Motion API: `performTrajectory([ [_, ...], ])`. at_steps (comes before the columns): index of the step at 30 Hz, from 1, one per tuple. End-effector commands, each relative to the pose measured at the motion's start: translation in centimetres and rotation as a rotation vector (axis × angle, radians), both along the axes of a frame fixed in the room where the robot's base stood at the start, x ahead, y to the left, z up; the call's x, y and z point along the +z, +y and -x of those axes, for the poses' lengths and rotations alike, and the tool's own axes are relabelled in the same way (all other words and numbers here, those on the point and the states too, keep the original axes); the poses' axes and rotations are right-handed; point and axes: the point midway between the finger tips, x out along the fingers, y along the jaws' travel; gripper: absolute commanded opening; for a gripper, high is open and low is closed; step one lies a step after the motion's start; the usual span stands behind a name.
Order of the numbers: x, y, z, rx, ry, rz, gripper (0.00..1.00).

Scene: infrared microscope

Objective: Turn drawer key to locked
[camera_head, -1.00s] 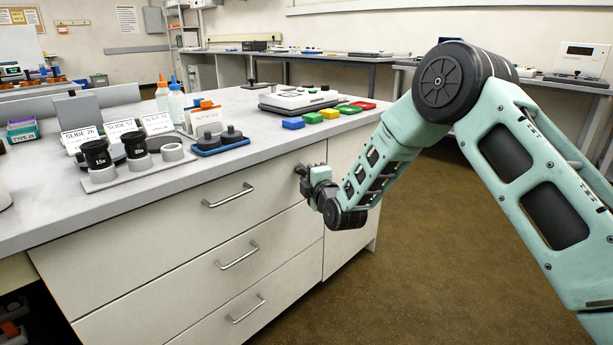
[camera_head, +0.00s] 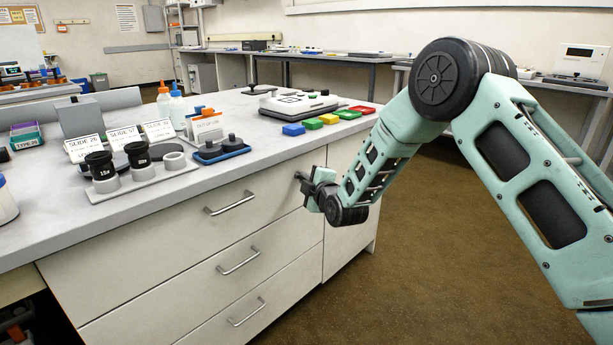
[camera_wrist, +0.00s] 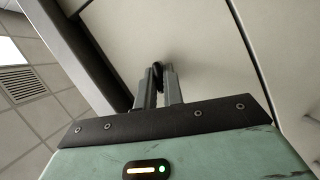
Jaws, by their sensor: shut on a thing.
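The drawer key (camera_wrist: 159,72) shows in the wrist view as a small dark piece against the pale drawer front. My gripper (camera_wrist: 160,88) is shut on it, with one finger on each side. In the head view my gripper (camera_head: 302,183) is at the right end of the top drawer (camera_head: 180,225), just under the worktop edge. The key is hidden there behind the gripper. I cannot tell the key's turn angle or any lock marking.
The worktop (camera_head: 255,160) overhangs just above my gripper. It holds eyepieces, slide holders, bottles and coloured blocks. A metal drawer handle (camera_head: 230,203) sticks out to the left of my gripper. Open floor (camera_head: 440,260) lies to the right.

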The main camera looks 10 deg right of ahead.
Motion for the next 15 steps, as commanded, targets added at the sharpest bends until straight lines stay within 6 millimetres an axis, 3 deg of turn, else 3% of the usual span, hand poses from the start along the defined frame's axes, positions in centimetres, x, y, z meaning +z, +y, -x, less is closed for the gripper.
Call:
performTrajectory([
  [15, 0.54, -0.28, -0.14, -0.002, 0.278, -0.405, 0.00],
])
